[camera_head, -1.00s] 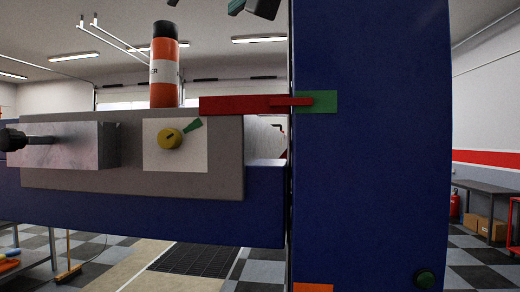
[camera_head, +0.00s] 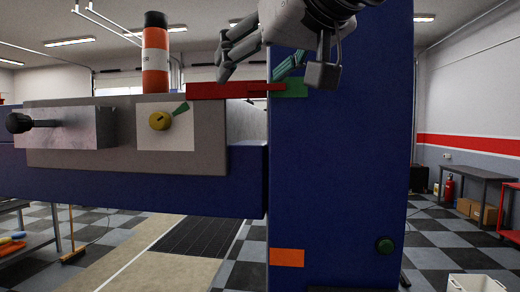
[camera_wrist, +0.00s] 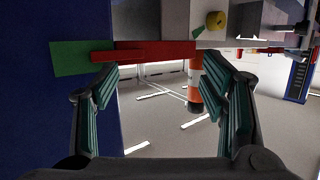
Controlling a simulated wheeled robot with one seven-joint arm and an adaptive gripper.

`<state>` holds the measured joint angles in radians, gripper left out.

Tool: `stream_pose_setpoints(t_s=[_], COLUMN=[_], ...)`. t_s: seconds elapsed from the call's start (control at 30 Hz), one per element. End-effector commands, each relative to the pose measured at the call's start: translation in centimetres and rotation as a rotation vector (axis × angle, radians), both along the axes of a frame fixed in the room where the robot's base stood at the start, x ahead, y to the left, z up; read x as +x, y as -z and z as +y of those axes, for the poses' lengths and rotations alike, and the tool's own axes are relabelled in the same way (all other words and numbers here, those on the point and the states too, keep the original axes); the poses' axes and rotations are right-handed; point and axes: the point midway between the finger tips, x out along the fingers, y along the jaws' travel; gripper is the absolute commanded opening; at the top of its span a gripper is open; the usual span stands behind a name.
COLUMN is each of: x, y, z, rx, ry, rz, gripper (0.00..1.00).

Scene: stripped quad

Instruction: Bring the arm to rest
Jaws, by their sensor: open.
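My gripper (camera_head: 254,76) hangs at the top of the head view, in front of the blue post (camera_head: 335,190) and near the red bar (camera_head: 228,90). Its fingers are apart with nothing between them. In the wrist view, my gripper (camera_wrist: 155,78) shows open, with teal finger pads on both sides. The red bar (camera_wrist: 155,52) and a green patch (camera_wrist: 70,58) appear beyond the fingers there. I cannot tell how far the fingers are from the bar.
A grey panel (camera_head: 80,145) carries a yellow knob (camera_head: 159,120) and a metal block with a black handle (camera_head: 18,123). A green button (camera_head: 385,245) is low on the post. A workbench (camera_head: 470,175) stands at the right. Checkered floor lies open between.

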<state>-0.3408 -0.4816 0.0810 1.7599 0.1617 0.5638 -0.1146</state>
Motion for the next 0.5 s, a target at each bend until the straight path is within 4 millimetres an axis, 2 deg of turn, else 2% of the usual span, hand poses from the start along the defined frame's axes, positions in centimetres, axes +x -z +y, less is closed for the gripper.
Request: stream_pose_setpoints(t_s=[0.17,0.27,0.37,0.5], x=[-0.3,-1.5,-3.4,-7.1], y=[7.9,13.8,19.6,27.1], z=[-4.7,-8.1,-11.5,-15.5], rx=[-0.068,-0.111,-0.145,-0.18], ry=[0.104,0.178,0.253,0.347], rz=[0.155,0.277,0.402,0.573], gripper=[0.66,0.66,0.66,0.66])
